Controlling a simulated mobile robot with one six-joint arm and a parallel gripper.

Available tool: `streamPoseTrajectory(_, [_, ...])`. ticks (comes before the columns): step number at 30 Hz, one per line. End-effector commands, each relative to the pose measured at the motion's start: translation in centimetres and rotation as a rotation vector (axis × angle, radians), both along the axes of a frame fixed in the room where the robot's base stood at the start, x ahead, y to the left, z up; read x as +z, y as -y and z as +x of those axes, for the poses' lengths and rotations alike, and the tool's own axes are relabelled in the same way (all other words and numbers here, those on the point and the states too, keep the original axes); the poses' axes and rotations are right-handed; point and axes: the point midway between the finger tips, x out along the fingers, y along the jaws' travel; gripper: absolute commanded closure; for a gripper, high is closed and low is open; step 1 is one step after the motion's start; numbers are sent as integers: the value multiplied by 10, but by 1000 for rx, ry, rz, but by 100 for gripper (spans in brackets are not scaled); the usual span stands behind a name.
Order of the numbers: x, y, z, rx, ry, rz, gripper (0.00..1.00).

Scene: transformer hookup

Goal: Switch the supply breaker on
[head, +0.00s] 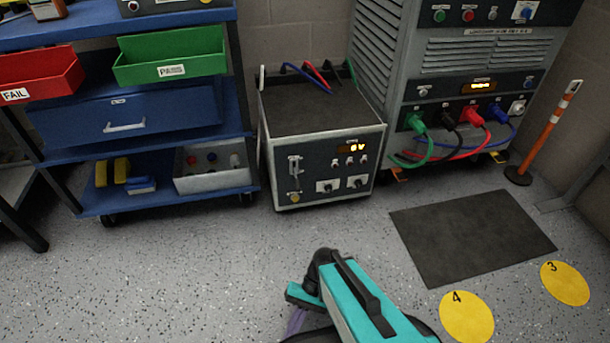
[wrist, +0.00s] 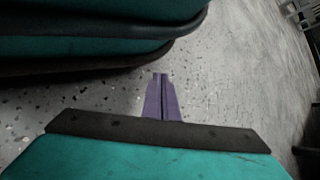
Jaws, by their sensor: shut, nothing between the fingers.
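A grey test unit (head: 325,165) stands on the floor in the middle of the head view. Its dark front panel has a small lit display (head: 357,148), several small switches and sockets, and a lever-like breaker (head: 295,172) at the left. The lever's position is too small to tell. No label naming the supply breaker is readable. My gripper (head: 296,321) is low in the head view, in front of the unit and well apart from it. Its purple fingers (wrist: 161,80) are shut and empty over the speckled floor in the wrist view.
A tall grey cabinet (head: 465,90) with coloured plugs and cables stands at the right, beside an orange post (head: 548,130). A blue cart (head: 130,135) with red and green bins stands at the left. A dark mat (head: 472,236) lies on the floor. The floor before the unit is clear.

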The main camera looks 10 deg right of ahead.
Motion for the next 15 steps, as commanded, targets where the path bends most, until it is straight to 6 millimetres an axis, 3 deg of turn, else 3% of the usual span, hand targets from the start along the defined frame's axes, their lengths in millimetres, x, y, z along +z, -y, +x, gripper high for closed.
streamPoseTrajectory(1, [16, 2, 0, 5, 4, -10, 100])
streamPoseTrajectory(15, [76, 23, -3, 50, 40, -103, 100])
